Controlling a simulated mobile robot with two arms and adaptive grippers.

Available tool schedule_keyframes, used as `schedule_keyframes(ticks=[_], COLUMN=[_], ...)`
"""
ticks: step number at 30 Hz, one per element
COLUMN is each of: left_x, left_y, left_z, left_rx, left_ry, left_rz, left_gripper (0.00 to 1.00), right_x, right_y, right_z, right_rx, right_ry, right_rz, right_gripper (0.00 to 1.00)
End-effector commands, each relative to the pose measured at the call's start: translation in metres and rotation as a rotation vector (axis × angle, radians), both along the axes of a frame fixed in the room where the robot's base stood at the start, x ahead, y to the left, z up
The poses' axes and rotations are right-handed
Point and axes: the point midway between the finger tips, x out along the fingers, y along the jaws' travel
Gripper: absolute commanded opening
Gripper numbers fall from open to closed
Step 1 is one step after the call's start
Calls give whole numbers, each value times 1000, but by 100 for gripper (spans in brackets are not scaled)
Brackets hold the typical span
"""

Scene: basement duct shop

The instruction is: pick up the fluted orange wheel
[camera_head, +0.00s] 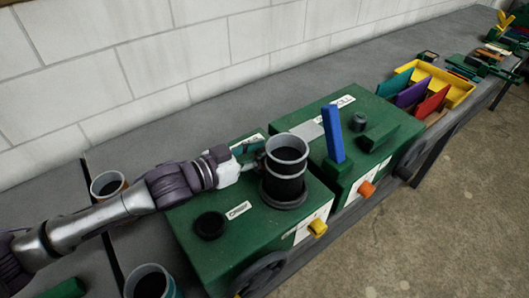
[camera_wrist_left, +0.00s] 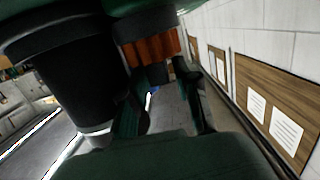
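In the left wrist view a ribbed orange wheel (camera_wrist_left: 150,47) with a dark stub below it shows beside a large black cylinder (camera_wrist_left: 62,75). In the head view this wheel does not show. My left gripper (camera_wrist_left: 158,85) has its dark fingers spread, with the wheel at the far end of the gap. I cannot tell whether a finger touches it. In the head view my left gripper (camera_head: 250,160) is close to the left side of the black cylinder with a grey rim (camera_head: 283,188) on the green machine (camera_head: 240,250). My right gripper is not in view.
A second green machine (camera_head: 395,150) carries an upright blue bar (camera_head: 333,135) and an orange knob (camera_head: 366,188) on its front. A yellow bin (camera_head: 455,90) with coloured panels stands farther right. Cups (camera_head: 108,185) stand at left. The bench (camera_head: 215,100) is clear along the wall.

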Motion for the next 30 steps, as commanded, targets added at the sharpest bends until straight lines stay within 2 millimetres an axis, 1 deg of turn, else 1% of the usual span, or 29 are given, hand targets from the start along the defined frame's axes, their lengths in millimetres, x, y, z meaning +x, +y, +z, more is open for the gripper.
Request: schedule_keyframes(ticks=[1,4,11,17,26,30], left_x=[4,9,9,9,9,9], left_y=[-6,-12,-12,-12,-12,-12], left_z=[1,-1,-3,-3,-2,6], left_rx=[-2,0,1,1,0,-1], left_ry=[0,-1,-1,-1,-1,-3], left_rz=[0,0,1,0,0,0], left_gripper=[31,31,31,0,0,0], right_x=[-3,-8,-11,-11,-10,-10], right_y=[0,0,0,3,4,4], right_z=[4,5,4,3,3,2], right_rx=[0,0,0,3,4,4], right_ry=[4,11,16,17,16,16], right_rz=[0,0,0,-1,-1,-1], right_gripper=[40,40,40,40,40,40])
